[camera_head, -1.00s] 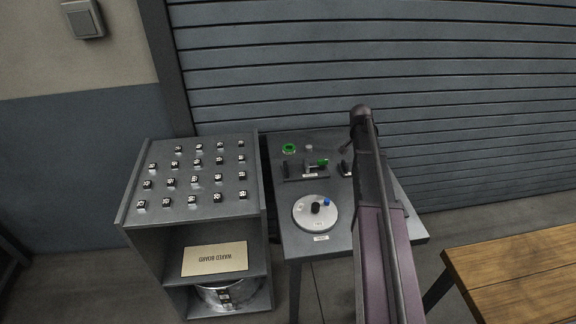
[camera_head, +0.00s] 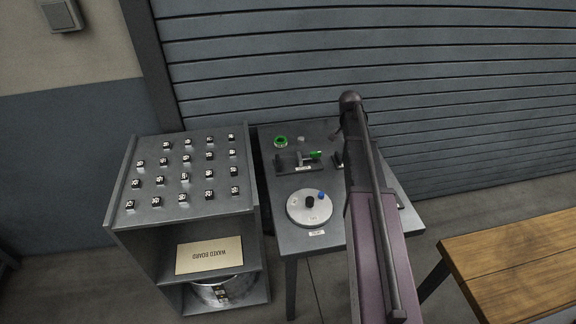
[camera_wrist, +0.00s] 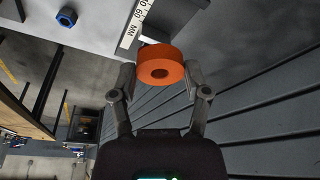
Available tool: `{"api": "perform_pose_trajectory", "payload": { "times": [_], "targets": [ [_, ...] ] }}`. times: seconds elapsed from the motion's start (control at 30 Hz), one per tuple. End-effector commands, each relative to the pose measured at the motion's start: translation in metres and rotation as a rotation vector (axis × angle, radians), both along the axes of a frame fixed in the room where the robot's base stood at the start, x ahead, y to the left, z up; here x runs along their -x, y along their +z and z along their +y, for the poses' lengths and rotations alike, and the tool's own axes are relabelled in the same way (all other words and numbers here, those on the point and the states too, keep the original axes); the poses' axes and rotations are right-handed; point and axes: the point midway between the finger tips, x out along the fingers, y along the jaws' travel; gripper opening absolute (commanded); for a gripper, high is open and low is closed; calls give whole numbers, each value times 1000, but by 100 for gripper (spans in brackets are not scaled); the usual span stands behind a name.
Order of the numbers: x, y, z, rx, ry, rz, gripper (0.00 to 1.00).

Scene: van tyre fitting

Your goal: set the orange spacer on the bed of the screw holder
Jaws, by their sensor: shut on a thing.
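The orange spacer (camera_wrist: 154,60) is a thick ring with a central hole. In the wrist view it sits between the two fingers of my gripper (camera_wrist: 160,78), which are shut on its sides. In the head view my arm hides the gripper and the spacer. A dark fixture with a green piece (camera_head: 315,155) stands on the grey table (camera_head: 275,215); it may be the screw holder, but its label is too small to read. In the wrist view a pale block and a scale marked MM (camera_wrist: 135,22) lie just beyond the spacer, partly hidden by it.
A round pale plate (camera_head: 296,213) with a black and a blue piece is at the table's front. A green ring (camera_head: 281,141) is at the back. A shelf unit (camera_head: 125,205) with several small blocks stands left. A wooden bench (camera_head: 510,260) is right. A blue nut (camera_wrist: 66,17) shows upper left.

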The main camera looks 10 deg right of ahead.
Motion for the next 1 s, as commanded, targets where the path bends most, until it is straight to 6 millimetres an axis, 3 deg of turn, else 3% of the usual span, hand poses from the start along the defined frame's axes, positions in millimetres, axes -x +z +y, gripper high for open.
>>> {"api": "perform_pose_trajectory", "payload": {
  "times": [0.27,1.0],
  "targets": [
    [11,-7,37,-1,218,0,6],
    [66,-32,196,-3,1306,0,6]
  ]
}}
